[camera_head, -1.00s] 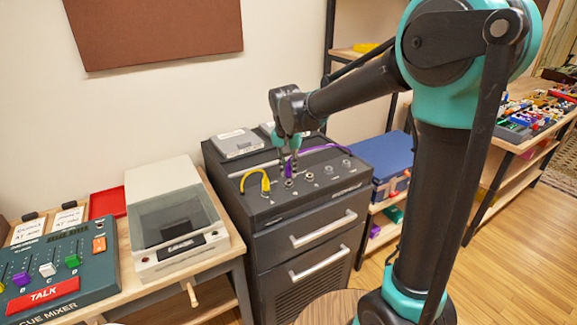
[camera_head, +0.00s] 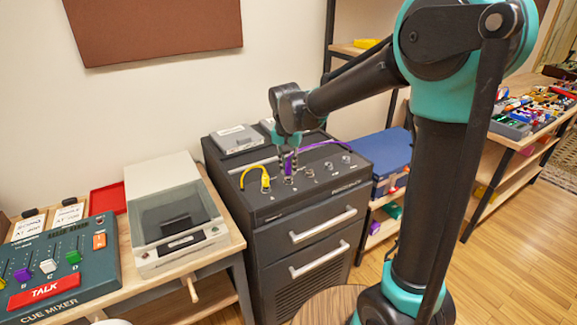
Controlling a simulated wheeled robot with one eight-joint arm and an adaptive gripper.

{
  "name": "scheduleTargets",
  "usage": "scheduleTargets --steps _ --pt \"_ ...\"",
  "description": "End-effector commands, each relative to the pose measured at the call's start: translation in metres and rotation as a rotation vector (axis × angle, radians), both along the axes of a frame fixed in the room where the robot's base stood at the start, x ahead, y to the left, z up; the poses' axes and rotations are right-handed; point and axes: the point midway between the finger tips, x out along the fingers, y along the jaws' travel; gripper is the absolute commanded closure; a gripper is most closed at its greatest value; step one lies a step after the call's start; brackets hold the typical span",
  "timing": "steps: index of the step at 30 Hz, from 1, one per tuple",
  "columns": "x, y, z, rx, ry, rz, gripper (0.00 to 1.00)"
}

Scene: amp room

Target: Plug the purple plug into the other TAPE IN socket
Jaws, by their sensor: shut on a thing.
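The dark amp cabinet (camera_head: 345,192) stands in the middle, with a row of sockets on its top panel. My gripper (camera_head: 288,167) points down over the left part of this row, shut on the purple plug (camera_head: 288,164). The purple cable (camera_head: 320,144) arcs from it to the right. The plug is right above or at a socket (camera_head: 289,181) just right of the yellow plug (camera_head: 265,184). I cannot tell whether its tip is inside, as the fingers cover it. More sockets (camera_head: 310,172) lie to the right. The labels are too small to read.
The yellow plug's cable loops close to the left of my gripper. Grey boxes (camera_head: 238,138) sit at the cabinet's back. A lidded machine (camera_head: 175,220) and a cue mixer (camera_head: 60,265) stand on the left table. A blue box (camera_head: 385,160) is at right.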

Motion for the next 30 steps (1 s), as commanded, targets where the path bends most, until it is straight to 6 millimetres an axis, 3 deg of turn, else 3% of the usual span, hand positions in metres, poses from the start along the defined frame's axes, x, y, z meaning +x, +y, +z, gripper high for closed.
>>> scheduleTargets --steps 24,25,30 --pt "0.0 0.0 -0.015 0.0 0.0 0.0 1.0" --pt "0.0 0.0 -0.015 0.0 0.0 0.0 0.8" --pt "0.0 0.0 -0.015 0.0 0.0 0.0 0.58"
